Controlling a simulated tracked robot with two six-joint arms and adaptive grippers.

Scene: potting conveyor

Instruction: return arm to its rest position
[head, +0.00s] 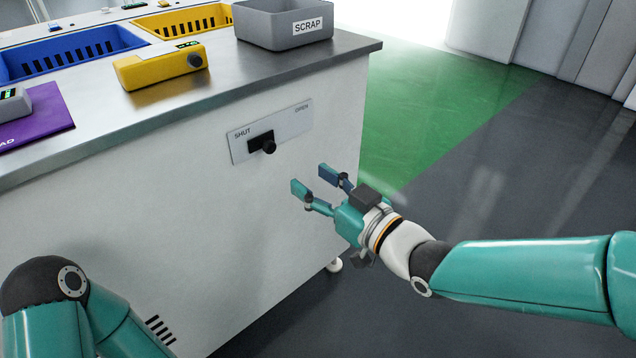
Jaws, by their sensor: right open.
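My right gripper (316,183) is open and empty. Its teal arm comes in from the right, and its two fingers point left toward the white cabinet front (200,240). In the picture it is below and right of a black slide knob (264,143) on a plate (271,132) marked SHUT and OPEN. The knob is nearer the SHUT end. I cannot tell the exact gap between the fingers and the cabinet. Part of my left arm shows at the bottom left; its gripper is out of view.
The cabinet's right edge is close to my right gripper. Green and grey floor (500,170) is clear at the right.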

